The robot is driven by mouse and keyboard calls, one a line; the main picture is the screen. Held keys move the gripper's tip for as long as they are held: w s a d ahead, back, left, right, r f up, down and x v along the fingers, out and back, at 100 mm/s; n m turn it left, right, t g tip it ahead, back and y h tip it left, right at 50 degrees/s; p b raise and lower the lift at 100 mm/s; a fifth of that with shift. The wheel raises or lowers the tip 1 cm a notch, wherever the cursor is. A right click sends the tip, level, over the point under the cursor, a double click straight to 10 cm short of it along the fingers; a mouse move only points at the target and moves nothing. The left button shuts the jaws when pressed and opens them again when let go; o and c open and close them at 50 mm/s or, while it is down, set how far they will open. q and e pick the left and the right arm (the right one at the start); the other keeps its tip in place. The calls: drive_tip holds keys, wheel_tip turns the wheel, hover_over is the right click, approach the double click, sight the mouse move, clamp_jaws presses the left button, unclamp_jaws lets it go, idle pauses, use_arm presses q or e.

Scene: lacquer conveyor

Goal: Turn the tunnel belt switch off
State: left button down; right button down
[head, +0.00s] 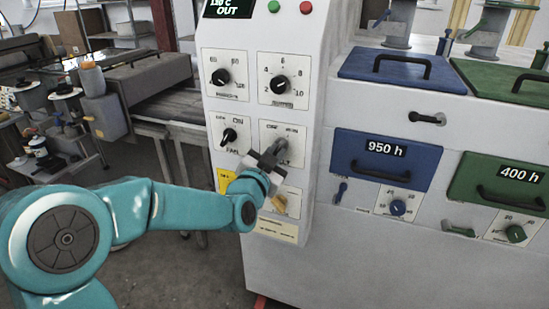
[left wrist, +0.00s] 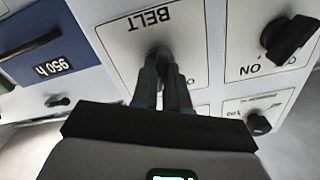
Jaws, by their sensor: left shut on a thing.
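The belt switch (left wrist: 159,52) is a dark grey knob on a white plate marked BELT (left wrist: 150,22), upside down in the left wrist view. In the head view its plate (head: 297,134) is on the sloping white control panel, right of the FAN plate. My left gripper (left wrist: 163,68) is shut on the belt switch, one finger on each side. In the head view the left gripper (head: 274,152) reaches the plate from below and covers most of the knob. Which way the knob points cannot be told. My right gripper is not in view.
The black FAN knob (head: 229,136) is close on the left, with two dials above, including the left dial (head: 221,77). A yellowish knob (head: 279,204) is just below my gripper. A blue drawer (head: 385,160) and a green drawer (head: 499,184) are to the right.

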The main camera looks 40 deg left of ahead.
use_arm(q)
drive_tip(key=n+b, duration=1.1)
drive_tip(key=n, duration=0.2)
drive_tip(key=shift+d, duration=0.1)
idle(1.2)
drive_tip(key=c, duration=1.1)
unclamp_jaws()
drive_tip(key=shift+w, duration=0.1)
drive_tip(key=shift+c, duration=0.2)
